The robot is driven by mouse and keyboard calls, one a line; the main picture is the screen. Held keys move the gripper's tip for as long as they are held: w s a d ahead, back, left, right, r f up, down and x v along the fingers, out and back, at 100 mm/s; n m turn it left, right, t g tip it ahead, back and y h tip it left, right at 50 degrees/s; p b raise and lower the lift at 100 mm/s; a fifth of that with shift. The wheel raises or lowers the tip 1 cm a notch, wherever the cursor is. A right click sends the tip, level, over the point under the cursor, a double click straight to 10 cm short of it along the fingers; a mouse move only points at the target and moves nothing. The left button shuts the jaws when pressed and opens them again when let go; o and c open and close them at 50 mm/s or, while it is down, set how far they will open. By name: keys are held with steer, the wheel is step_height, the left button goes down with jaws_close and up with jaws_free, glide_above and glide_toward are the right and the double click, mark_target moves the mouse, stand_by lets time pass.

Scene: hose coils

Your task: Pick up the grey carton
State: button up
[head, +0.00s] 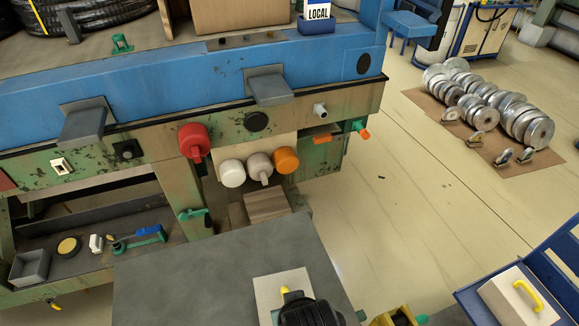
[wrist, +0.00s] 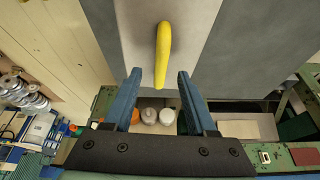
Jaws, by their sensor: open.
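The grey carton (head: 268,291) is a pale grey box with a yellow handle (head: 287,291) on top. It lies on the dark grey tabletop at the bottom middle of the head view, partly hidden by my gripper. In the wrist view the carton (wrist: 195,35) fills the top middle, and its yellow handle (wrist: 163,45) points down towards the gap between my fingers. My gripper (wrist: 158,74) is open, with its two blue fingers apart and nothing clamped. The handle's near end appears between the fingertips. I cannot tell the height gap. In the head view my fingertips are hidden.
A similar cream box (head: 512,300) with a yellow handle sits on a blue cart at the lower right. The green and blue machine (head: 180,90) with red, white and orange knobs stands beyond the dark tabletop (head: 190,275). Open floor (head: 385,215) lies to the right.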

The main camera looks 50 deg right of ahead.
steer(key=shift+p+x, duration=0.6)
steer(key=shift+x, duration=1.95)
steer(key=shift+w, duration=0.1)
steer(key=shift+c, duration=0.2)
jaws_close()
steer(key=shift+w+d+r, duration=0.1)
steer(key=shift+r, duration=0.15)
